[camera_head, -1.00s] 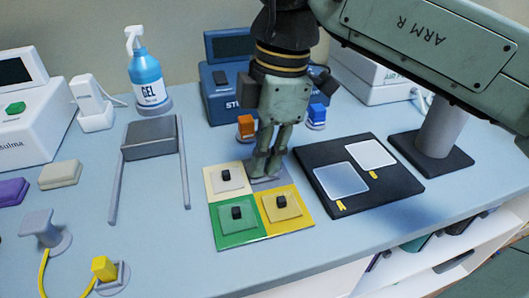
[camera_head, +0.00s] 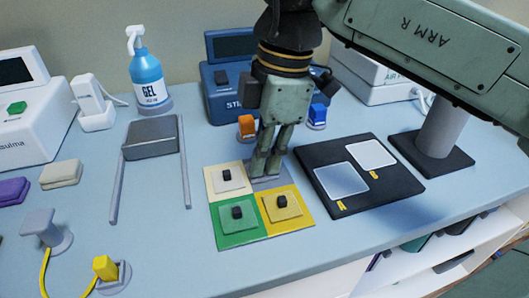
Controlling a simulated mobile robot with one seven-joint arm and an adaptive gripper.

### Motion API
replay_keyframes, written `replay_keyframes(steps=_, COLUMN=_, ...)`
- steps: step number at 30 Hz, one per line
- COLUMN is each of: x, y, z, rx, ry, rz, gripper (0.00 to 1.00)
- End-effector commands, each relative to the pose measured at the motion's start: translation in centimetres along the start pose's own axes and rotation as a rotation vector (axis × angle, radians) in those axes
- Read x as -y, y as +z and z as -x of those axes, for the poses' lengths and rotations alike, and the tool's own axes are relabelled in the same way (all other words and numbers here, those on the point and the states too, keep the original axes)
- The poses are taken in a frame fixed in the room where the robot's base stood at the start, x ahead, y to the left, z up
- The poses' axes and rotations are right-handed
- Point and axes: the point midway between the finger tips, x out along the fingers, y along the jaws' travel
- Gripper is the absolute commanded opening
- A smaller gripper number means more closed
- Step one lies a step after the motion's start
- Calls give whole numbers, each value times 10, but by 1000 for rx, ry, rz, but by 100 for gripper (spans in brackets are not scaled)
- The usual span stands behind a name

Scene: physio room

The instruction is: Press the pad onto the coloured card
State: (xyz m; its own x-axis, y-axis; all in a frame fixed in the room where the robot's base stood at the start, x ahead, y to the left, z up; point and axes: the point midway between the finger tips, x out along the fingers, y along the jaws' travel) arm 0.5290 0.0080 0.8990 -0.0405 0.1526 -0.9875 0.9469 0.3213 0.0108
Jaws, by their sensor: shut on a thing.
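The coloured card (camera_head: 222,239) lies flat on the table, with cream, green and yellow squares showing. A cream pad (camera_head: 237,183), a green pad (camera_head: 246,224) and a yellow pad (camera_head: 291,211) lie on their matching squares, each with a black knob. My gripper (camera_head: 265,170) points down at the card's back right part and is shut on a grey pad (camera_head: 270,184). The fingers hide its knob and most of that corner. The pad is very low over the card; I cannot tell whether it touches.
A black board (camera_head: 383,194) with two pale sheets lies close on the right. A grey block between two rails (camera_head: 151,138) stands left. Orange (camera_head: 246,127) and blue (camera_head: 317,115) pieces stand behind my gripper. A gel bottle (camera_head: 147,80) is at the back. Table left of the card is clear.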

Motion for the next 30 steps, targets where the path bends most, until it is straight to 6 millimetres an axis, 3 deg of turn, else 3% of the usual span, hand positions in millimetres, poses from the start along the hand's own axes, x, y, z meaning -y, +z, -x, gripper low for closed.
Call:
replay_keyframes(steps=1, x=4, y=5, z=6, rx=95, ry=-1, rz=-42, gripper=0)
replay_keyframes(steps=3, x=4, y=5, z=6, rx=96, ry=-1, rz=-42, gripper=0)
replay_keyframes(steps=4, x=4, y=5, z=6, rx=96, ry=-1, rz=-43, gripper=11)
replay_keyframes(steps=14, x=4, y=5, z=6, rx=97, ry=-2, rz=-43, gripper=32)
replay_keyframes(steps=30, x=4, y=4, z=17, rx=97, ry=-1, rz=-44, gripper=32)
